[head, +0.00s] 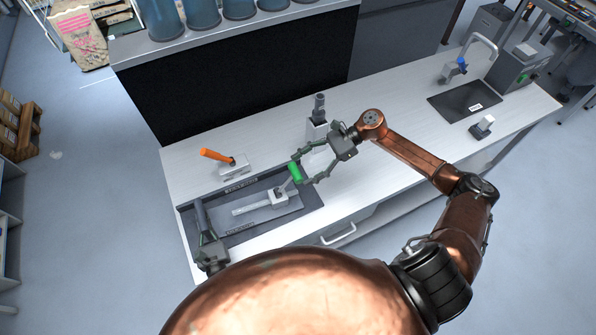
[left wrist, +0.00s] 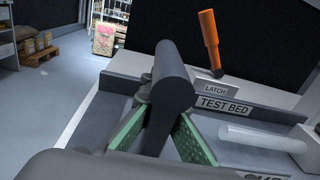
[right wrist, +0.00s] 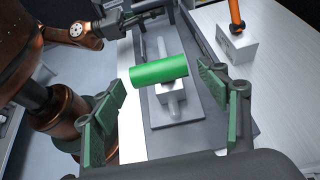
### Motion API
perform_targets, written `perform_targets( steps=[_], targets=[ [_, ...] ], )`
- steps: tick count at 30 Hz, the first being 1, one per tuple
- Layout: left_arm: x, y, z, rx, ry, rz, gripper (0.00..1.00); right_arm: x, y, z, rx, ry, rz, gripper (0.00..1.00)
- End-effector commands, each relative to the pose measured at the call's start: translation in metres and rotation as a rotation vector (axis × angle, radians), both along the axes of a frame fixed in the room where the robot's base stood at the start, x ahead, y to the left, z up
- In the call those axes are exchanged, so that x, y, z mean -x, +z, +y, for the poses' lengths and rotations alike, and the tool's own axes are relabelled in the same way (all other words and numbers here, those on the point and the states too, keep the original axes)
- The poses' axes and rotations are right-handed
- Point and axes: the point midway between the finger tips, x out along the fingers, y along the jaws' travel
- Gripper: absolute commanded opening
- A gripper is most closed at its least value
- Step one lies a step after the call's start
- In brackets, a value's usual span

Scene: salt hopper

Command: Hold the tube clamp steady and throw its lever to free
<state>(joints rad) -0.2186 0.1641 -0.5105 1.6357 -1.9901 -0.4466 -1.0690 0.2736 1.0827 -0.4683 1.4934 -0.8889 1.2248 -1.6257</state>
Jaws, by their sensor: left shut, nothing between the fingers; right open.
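The tube clamp (head: 279,197) is a light grey block on the dark test bed, with a pale bar running left from it. Its lever ends in a thick green handle (head: 295,173), tilted up to the right; it also shows in the right wrist view (right wrist: 160,70). My right gripper (head: 303,168) is open with the green handle in front of and between its fingers, apparently not gripped. My left gripper (head: 202,238) is shut at the bed's left end, beside a dark upright bar (left wrist: 172,78).
A latch block with an orange handle (head: 213,156) stands behind the bed (head: 312,199). A grey device (head: 319,108) stands behind my right gripper. A dark mat (head: 455,100) and small block (head: 483,127) lie farther right. The middle-right counter is clear.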

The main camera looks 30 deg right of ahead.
Motion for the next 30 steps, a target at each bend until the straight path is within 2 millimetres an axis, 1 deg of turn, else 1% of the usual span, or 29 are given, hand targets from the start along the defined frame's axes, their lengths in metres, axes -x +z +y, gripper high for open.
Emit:
perform_targets(
  steps=[1, 6, 12, 18, 26, 30],
  targets=[
    [0.000, 0.001, 0.000, 0.001, 0.000, -0.001, 0.00, 0.001, 0.004, -0.011, 0.004, -0.002, 0.002, 0.68],
    [0.000, 0.001, 0.000, 0.001, 0.000, -0.001, 0.00, 0.002, 0.021, -0.043, 0.005, -0.003, 0.001, 0.68],
    [0.000, 0.001, 0.000, 0.001, 0.000, -0.001, 0.00, 0.004, 0.035, -0.072, 0.004, -0.001, 0.001, 0.68],
    [0.000, 0.001, 0.000, 0.001, 0.000, -0.001, 0.00, 0.006, 0.041, -0.083, 0.002, 0.000, 0.001, 0.68],
    [0.000, 0.001, 0.000, 0.000, 0.000, -0.001, 0.01, 0.006, 0.041, -0.083, 0.002, 0.000, 0.001, 0.68],
    [0.000, 0.001, 0.000, 0.000, 0.000, -0.001, 0.10, 0.006, 0.041, -0.083, 0.002, 0.000, 0.001, 0.68]
  ],
)
